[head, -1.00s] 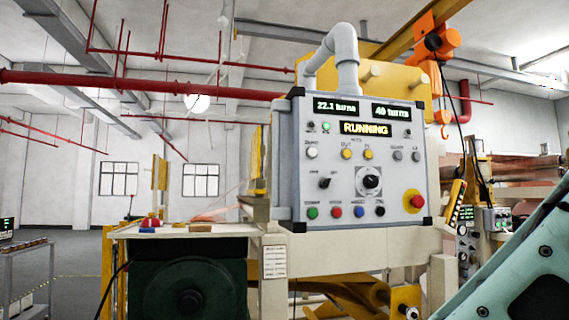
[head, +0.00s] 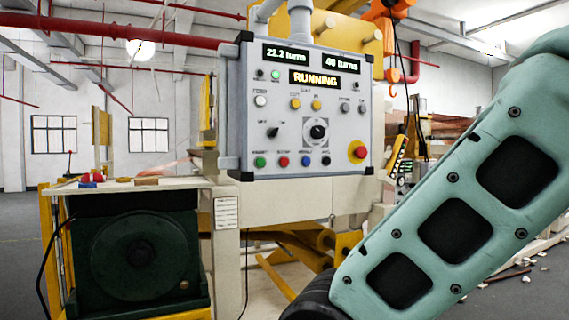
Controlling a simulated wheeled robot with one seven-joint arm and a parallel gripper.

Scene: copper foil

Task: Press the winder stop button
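The grey winder control panel (head: 296,88) stands in the middle of the head view. Its display (head: 315,79) reads RUNNING, with "22.2 turns" and "40 turns" above. The bottom row holds a green button (head: 260,162), a red button (head: 283,161), a blue button (head: 306,160) and a black knob or button (head: 326,160). Their labels are too small to read surely. A larger red mushroom button (head: 360,152) on a yellow base sits at the lower right. My teal arm link crosses the right side, apart from the buttons in the picture. My gripper is out of view.
A cream bench (head: 165,185) with small coloured items stands left of the panel, over a dark green machine (head: 137,255). An orange hoist (head: 388,10) hangs above right with a pendant control (head: 398,157). Debris lies on the floor at right. Open floor shows at far left.

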